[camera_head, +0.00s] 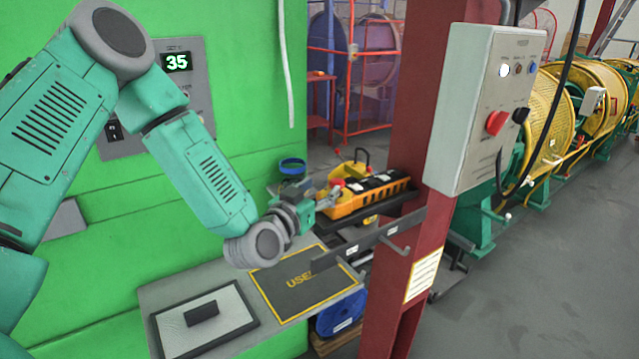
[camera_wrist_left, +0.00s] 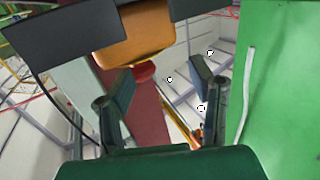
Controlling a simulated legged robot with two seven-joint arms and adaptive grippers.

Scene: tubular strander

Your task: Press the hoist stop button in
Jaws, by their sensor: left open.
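The hoist remote (camera_head: 372,199) is an orange and black handset lying on a dark shelf by the red post. A red button (camera_head: 338,183), likely the hoist stop, stands at its left end. My right gripper is out of view.
A grey control box (camera_head: 462,110) with another red knob (camera_head: 496,122) hangs on the red post (camera_head: 408,150). A bracket with a hook (camera_head: 398,245) juts out below the shelf. A grey table (camera_head: 155,297) stands below my arm, beside the green cabinet (camera_head: 245,110).

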